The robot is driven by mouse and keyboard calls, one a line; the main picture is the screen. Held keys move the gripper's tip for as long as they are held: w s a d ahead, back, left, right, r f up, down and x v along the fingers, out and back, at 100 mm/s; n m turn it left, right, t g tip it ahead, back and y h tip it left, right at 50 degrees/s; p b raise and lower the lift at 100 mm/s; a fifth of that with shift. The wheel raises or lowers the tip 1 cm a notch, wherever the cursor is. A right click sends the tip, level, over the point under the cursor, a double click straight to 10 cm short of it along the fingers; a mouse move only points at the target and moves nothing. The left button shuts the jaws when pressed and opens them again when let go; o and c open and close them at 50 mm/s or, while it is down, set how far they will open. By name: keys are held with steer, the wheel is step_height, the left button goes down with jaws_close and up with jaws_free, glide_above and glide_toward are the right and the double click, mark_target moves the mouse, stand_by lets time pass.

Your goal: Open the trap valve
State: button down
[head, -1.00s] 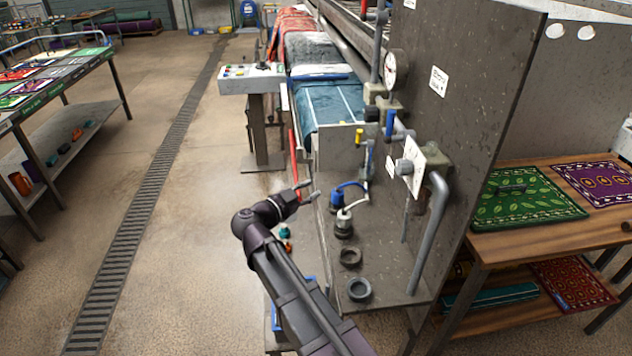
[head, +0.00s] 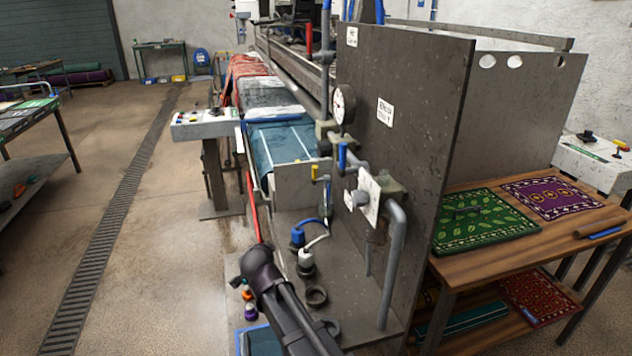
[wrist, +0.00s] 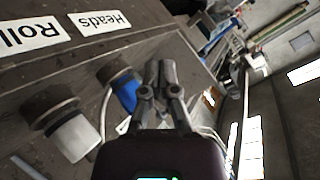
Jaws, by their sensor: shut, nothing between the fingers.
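My gripper (wrist: 159,75) is shut and empty in the wrist view, its fingertips close together beside a blue plug (wrist: 122,92). I cannot tell whether it touches the plug. In the head view my own arm hides the gripper. The machine's pipework carries a yellow-handled valve (head: 314,173) and a blue-handled valve (head: 342,157), both with upright handles. I cannot tell which one is the trap valve. A grey knob on a white plate (head: 368,198) sits to their right.
A bent grey pipe (head: 394,265) stands to the right. A wooden table (head: 480,270) holds rugs. The floor to the left, with its drain grate (head: 110,220), is open.

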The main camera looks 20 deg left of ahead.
mark_target(315, 173)
steer(key=w+d+r+m+t+y+b, duration=0.2)
steer(key=w+d+r+m+t, duration=0.6)
steer(key=d, duration=0.5)
steer(key=shift+w+d+r+m+y+b, duration=0.3)
steer(key=shift+w+r+m+b, duration=0.4)
steer(key=shift+w+r+m, duration=0.25)
steer(key=shift+w+a, duration=0.1)
steer(key=p+x, duration=0.2)
steer(key=x, duration=1.2)
steer(key=shift+p, duration=0.35)
